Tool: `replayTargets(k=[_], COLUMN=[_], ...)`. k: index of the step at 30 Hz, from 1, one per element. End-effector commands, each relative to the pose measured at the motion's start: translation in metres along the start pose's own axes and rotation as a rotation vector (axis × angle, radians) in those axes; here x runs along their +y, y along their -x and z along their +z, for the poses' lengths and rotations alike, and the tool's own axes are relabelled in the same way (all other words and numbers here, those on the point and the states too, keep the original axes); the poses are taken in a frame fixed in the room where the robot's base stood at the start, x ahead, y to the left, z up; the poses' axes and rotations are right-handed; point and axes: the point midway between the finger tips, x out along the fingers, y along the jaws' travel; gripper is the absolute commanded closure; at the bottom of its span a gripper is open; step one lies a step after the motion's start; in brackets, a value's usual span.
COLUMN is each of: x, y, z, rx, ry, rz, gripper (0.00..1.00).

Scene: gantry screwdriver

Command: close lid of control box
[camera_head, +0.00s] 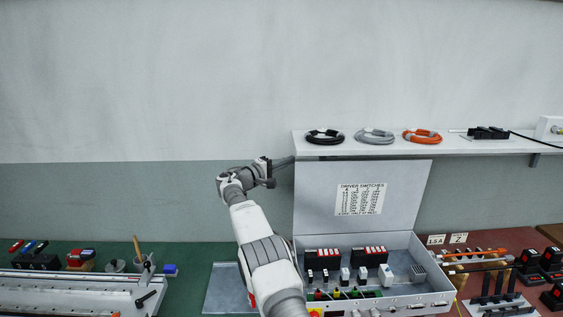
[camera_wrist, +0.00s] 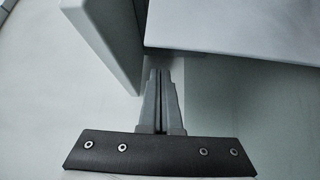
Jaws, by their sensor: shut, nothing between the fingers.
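The control box (camera_head: 440,283) is a light grey case on the bench, with switches and connectors inside. Its lid (camera_head: 315,205) stands open and nearly upright, with a printed "DRIVER SWITCHES" label on its inner face. My gripper (camera_head: 291,160) is shut and empty, pointing right at the lid's upper left corner, just under the shelf. In the wrist view the shut fingers (camera_wrist: 160,73) reach toward a gap between a grey panel edge on the left, which looks like the lid, and a white slab at upper right. I cannot tell whether the fingertips touch the lid.
A white wall shelf (camera_head: 450,146) with coiled cables (camera_head: 375,137) sits just above the lid. A grey plate (camera_head: 224,290) lies left of the box. A white machine (camera_head: 70,290) stands at the far left, and tools and a rack (camera_head: 495,300) crowd the right.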

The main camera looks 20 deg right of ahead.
Motion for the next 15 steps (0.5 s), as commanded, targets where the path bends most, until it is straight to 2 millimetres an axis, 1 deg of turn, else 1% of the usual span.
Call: replayTargets(k=[2, 15], x=[0.001, 0.001], y=[-0.007, 0.004], z=[0.002, 0.011], rx=[-0.003, -0.004], ry=[0.000, 0.001], rz=[0.000, 0.000], gripper=[1.00, 1.00])
